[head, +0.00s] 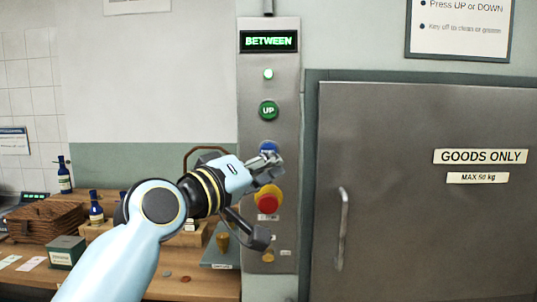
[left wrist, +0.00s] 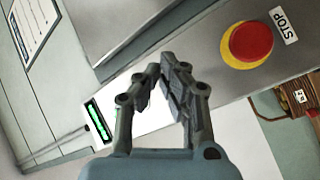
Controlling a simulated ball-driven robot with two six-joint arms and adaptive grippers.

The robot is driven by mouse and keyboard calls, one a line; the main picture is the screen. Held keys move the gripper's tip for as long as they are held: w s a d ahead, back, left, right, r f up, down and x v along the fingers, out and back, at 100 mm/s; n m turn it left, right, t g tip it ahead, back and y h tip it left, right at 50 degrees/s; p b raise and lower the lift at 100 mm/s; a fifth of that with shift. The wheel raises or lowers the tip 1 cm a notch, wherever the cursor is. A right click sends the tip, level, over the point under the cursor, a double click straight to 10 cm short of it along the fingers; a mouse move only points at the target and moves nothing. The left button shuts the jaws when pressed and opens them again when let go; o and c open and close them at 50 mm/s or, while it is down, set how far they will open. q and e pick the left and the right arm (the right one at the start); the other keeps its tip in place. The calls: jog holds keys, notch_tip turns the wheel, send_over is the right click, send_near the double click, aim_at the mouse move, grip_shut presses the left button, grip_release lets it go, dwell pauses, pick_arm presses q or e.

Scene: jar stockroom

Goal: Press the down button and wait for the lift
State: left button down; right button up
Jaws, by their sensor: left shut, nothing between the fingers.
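The grey lift panel (head: 285,120) stands upright in the middle of the head view. Its display (head: 268,41) reads BETWEEN in green, and a small round light (head: 268,74) below it glows. The green UP button (head: 268,110) is in plain view. A blue button (head: 268,147) below it is partly hidden by my left gripper (head: 272,164); its label is not visible. My left gripper is shut and empty, with its tips at or just in front of the blue button; contact cannot be told. The left wrist view shows its closed fingers (left wrist: 160,72) over the panel. My right gripper is not in view.
A red stop button (head: 268,199) on yellow sits just below my left gripper; it also shows in the left wrist view (left wrist: 251,42). The grey lift door (head: 400,180) with its handle (head: 342,228) is shut at right. A wooden counter (head: 205,285) with bottles and a basket (head: 42,222) is at left.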

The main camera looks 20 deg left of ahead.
aim_at(268, 151)
pick_arm(q)
jog(key=w, duration=0.2)
jog(key=shift+w+a, duration=0.35)
jog(key=shift+a, duration=0.05)
dwell(0.5)
dwell(0.7)
jog(key=shift+w+a, duration=0.1)
jog(key=shift+w, duration=0.3)
